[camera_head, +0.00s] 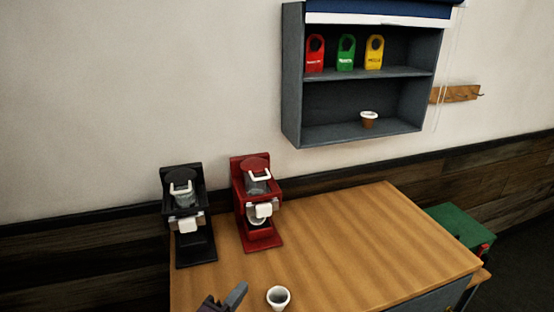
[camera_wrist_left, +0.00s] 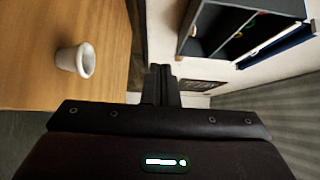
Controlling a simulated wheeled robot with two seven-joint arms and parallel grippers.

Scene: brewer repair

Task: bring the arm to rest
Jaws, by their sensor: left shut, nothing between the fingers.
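My left gripper (camera_head: 236,297) shows at the bottom edge of the head view, low over the front of the table. Its fingers are shut with nothing between them. In the left wrist view the closed fingers (camera_wrist_left: 161,84) point away from the camera. A white cup (camera_head: 278,297) stands upright on the wooden table, just right of the gripper and apart from it. The cup also shows at the left of the wrist view (camera_wrist_left: 76,60). My right gripper is not in view.
A black brewer (camera_head: 188,215) and a red brewer (camera_head: 257,200) stand at the table's (camera_head: 370,240) back left. A wall shelf (camera_head: 292,80) holds red, green and yellow bags and a brown cup (camera_head: 369,120). A green box (camera_head: 460,230) is at the right. The table's right side is clear.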

